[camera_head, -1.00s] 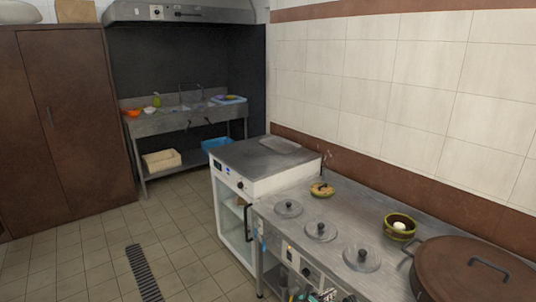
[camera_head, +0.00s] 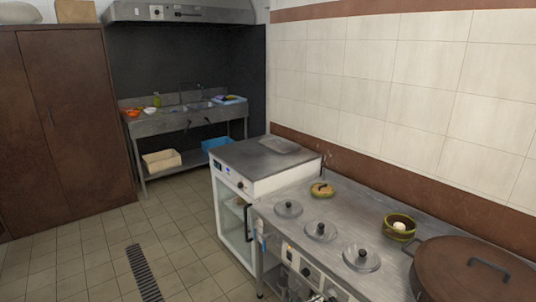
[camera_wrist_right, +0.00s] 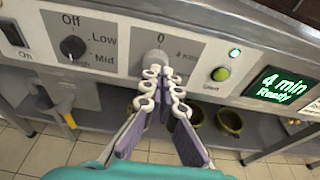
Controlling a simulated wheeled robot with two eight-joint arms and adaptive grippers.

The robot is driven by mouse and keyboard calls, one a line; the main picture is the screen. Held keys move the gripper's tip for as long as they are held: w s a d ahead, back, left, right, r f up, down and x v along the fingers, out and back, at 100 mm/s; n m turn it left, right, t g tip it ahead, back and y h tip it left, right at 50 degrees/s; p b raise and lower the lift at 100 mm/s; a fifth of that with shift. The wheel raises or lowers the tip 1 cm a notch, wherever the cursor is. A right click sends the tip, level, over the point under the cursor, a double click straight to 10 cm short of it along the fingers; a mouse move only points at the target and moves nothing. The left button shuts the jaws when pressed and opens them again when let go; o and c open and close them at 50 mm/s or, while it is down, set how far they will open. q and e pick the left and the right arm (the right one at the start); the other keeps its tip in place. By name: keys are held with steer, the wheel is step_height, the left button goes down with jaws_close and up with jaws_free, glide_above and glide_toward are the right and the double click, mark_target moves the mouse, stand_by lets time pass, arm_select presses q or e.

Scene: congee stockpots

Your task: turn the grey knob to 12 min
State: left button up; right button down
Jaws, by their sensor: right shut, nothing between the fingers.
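The grey knob (camera_wrist_right: 156,60) is on the front panel in the right wrist view, under a "0" mark, with "4 min" printed to its right. Its lower part is hidden by my fingertips. My right gripper (camera_wrist_right: 163,74) is shut with nothing between its fingers, its tips right at the knob; I cannot tell whether they touch it. The green display (camera_wrist_right: 283,86) reads "4 min Ready". In the head view, little of the right gripper shows at the bottom edge. My left gripper is not in view.
A black knob (camera_wrist_right: 73,47) marked Off, Low and Mid is left of the grey knob. A green button (camera_wrist_right: 221,74) is to its right. Lidded pots (camera_head: 320,230) are set in the counter, with a large brown lid (camera_head: 478,268) at right. Bowls (camera_wrist_right: 229,122) sit below the panel.

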mark_target(331, 294)
steer(key=shift+w+d+f, duration=0.1)
steer(key=shift+w+d, duration=0.55)
steer(key=shift+w, duration=0.25)
steer(key=shift+w+d+f, duration=0.1)
steer(key=shift+w+d, duration=0.5)
steer(key=shift+w, duration=0.35)
steer(key=shift+w+d, duration=0.65)
steer(key=shift+w, duration=0.25)
steer(key=shift+f, duration=0.1)
steer(key=shift+s+d, duration=0.3)
steer(key=shift+s, duration=0.1)
steer(key=shift+s+d, duration=0.25)
steer(key=shift+s, duration=0.05)
steer(key=shift+s+d, duration=0.2)
steer(key=shift+s, duration=0.1)
steer(key=shift+s+d, duration=0.15)
steer(key=shift+s, duration=0.05)
